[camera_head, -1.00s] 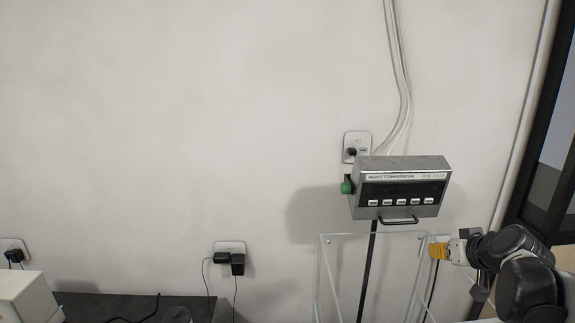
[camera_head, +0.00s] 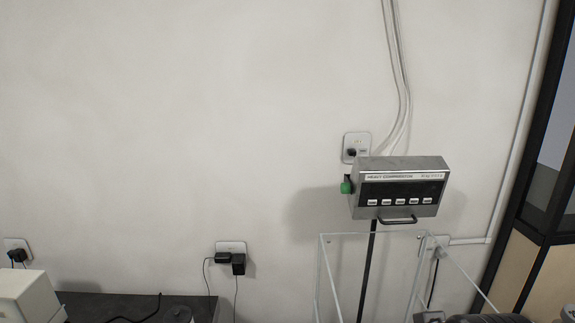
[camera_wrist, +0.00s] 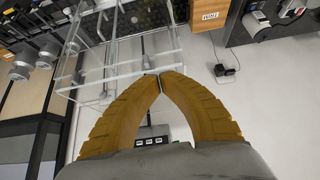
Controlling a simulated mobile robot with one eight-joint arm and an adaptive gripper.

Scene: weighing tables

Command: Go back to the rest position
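My gripper (camera_wrist: 161,77) shows in the wrist view with two curved yellow fingers. Their tips meet, and I see nothing held between them. In the head view only dark parts of my arm show along the bottom right edge; the fingers are out of that picture. The weighing display (camera_head: 401,188), a grey box with a row of buttons and a green knob, stands before the wall. It also shows between the fingers in the wrist view (camera_wrist: 152,138), apart from them.
A clear-walled enclosure (camera_head: 323,270) stands below the display, close to my arm. A dark counter (camera_head: 90,303) and a pale box (camera_head: 25,297) are at lower left. Wall sockets (camera_head: 231,247) carry plugs and cables. A dark-framed partition (camera_head: 530,240) is at right.

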